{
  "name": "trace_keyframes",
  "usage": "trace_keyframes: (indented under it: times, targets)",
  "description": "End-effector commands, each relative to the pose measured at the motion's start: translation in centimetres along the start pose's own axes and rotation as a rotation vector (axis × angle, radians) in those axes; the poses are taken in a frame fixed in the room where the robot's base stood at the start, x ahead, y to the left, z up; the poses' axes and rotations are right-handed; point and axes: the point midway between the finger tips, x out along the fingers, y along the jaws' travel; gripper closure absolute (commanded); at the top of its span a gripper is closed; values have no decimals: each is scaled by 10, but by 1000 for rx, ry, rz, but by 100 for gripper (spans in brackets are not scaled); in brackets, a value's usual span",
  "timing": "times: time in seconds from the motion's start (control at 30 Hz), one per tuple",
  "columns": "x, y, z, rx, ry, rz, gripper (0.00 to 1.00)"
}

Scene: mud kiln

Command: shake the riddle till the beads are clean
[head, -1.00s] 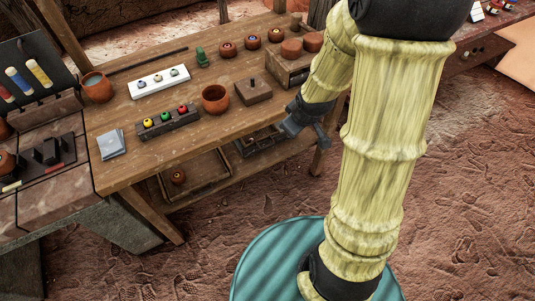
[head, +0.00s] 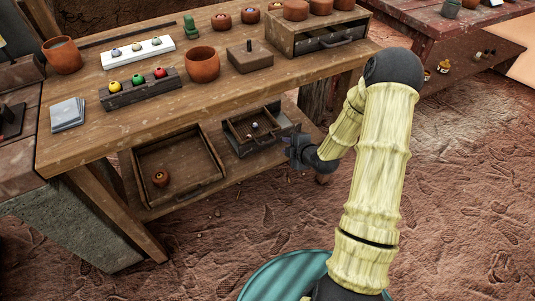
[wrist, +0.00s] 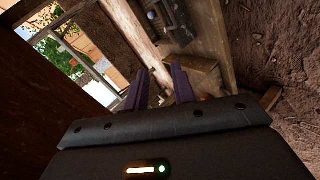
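What looks like the riddle, a small dark wooden box with a handle (head: 262,142), sits on the lower shelf under the bench. A few small beads (head: 254,126) lie inside it, one pale. In the wrist view a dark box with a pale bead (wrist: 151,14) shows at the top, beyond the fingers. My gripper (head: 291,146) is just right of the riddle at about shelf height, apart from it as far as I can see. In the wrist view my gripper (wrist: 161,88) has its two fingers spread with nothing between them. How clean the beads are is too small to tell.
A larger wooden tray (head: 205,185) holding a small clay pot (head: 160,179) is left of the riddle. The bench top (head: 120,140) above carries a clay bowl (head: 202,64), a lidded wooden block (head: 249,57) and a bead rack (head: 140,91). The dirt floor at right is clear.

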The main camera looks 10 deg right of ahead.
Motion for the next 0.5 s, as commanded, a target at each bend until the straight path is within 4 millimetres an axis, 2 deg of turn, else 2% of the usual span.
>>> trace_keyframes:
  times: [0.03,0.2,0.33,0.5]
  targets:
    - [19,-24,11,-28,12,31,74]
    - [53,-60,30,-142,42,157,74]
    - [73,-84,43,-218,43,257,74]
    - [84,-98,53,-281,32,343,74]
